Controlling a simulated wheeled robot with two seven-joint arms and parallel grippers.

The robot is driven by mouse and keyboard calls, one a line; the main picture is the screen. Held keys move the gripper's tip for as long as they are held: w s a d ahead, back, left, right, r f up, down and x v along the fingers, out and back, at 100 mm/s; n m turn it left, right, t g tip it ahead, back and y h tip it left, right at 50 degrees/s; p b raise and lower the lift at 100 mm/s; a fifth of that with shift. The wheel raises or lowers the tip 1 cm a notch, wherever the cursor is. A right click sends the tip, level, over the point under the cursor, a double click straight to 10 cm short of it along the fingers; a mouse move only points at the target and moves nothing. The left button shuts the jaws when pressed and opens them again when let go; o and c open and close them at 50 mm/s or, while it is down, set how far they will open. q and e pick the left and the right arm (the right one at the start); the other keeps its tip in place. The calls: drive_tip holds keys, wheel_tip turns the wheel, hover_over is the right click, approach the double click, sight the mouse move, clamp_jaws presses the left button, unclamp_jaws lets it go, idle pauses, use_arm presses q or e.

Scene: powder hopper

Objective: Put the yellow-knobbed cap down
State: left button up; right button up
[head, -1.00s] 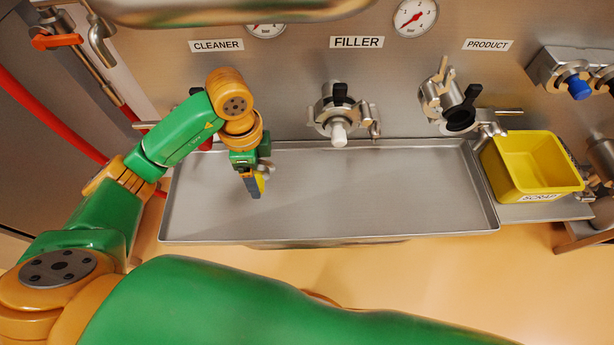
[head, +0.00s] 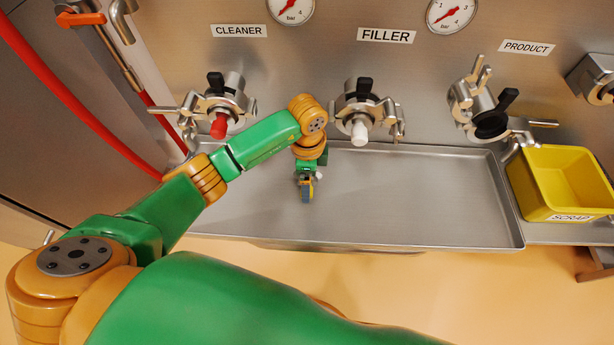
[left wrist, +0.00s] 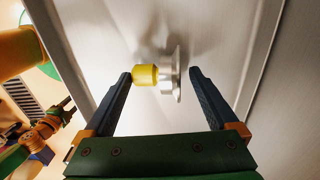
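The yellow-knobbed cap (left wrist: 147,75) is in the left wrist view, a yellow knob joined to a pale metal disc. It is on its side across the picture, over or on the tray floor, between the fingertips of my left gripper (left wrist: 160,76). The fingers are apart: the left tip is close beside the knob, and a gap shows between the disc and the right tip. In the head view my left gripper (head: 306,192) points down into the tray (head: 420,205), left of the filler outlet, and mostly hides the cap.
The cleaner outlet (head: 218,125) with a red tip, the filler outlet (head: 360,128) with a white tip and the product outlet (head: 490,122) line the back wall. A yellow scrap bin (head: 560,180) stands right of the tray. The tray's right half is clear.

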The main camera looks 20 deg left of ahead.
use_arm(q)
drive_tip(key=shift+r, duration=0.25)
wheel_tip(320, 180, up, 12)
drive_tip(key=p, duration=0.3)
drive_tip(key=shift+f, duration=0.15)
